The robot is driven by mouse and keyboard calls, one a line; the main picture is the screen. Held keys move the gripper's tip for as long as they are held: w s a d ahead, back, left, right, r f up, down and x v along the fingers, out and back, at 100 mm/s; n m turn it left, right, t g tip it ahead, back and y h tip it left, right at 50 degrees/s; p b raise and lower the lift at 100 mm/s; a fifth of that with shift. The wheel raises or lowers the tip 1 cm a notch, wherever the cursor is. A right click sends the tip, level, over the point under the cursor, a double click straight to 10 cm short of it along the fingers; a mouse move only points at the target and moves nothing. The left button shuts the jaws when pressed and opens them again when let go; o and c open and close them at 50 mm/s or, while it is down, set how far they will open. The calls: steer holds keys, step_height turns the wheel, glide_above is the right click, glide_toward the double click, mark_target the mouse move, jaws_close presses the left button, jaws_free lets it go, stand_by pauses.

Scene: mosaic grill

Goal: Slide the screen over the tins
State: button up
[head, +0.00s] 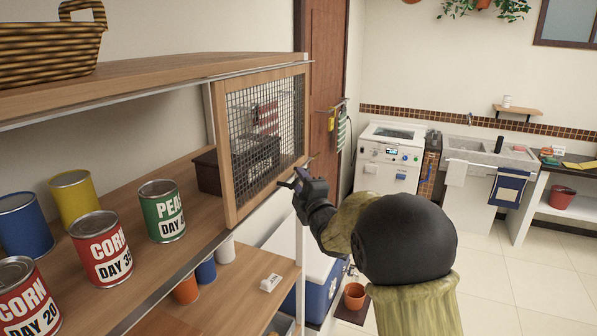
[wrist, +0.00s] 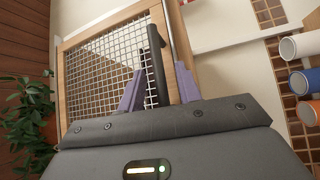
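The screen (head: 265,125) is a wood-framed wire mesh panel at the right end of the middle shelf. Behind it are a dark box and a striped item. The tins stand left of it, uncovered: a green PEAS tin (head: 162,211), a red CORN tin (head: 100,250), another CORN tin (head: 28,300), a yellow tin (head: 74,198) and a blue tin (head: 22,225). My gripper (head: 297,181) is at the screen's right frame edge. In the wrist view, its purple fingers (wrist: 160,82) are apart, with the screen's black handle (wrist: 155,50) between them and gaps visible beside it.
The upper shelf (head: 150,78) carries a wicker basket (head: 50,40). Below are an orange cup (head: 186,290), other cups and a blue-and-white cooler (head: 318,285). The shelf front left of the screen is clear.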

steer(key=shift+p+x, duration=0.3)
steer(key=shift+x, duration=0.7)
steer(key=shift+c, duration=0.4)
jaws_close()
steer(key=shift+s+a+f, duration=0.1)
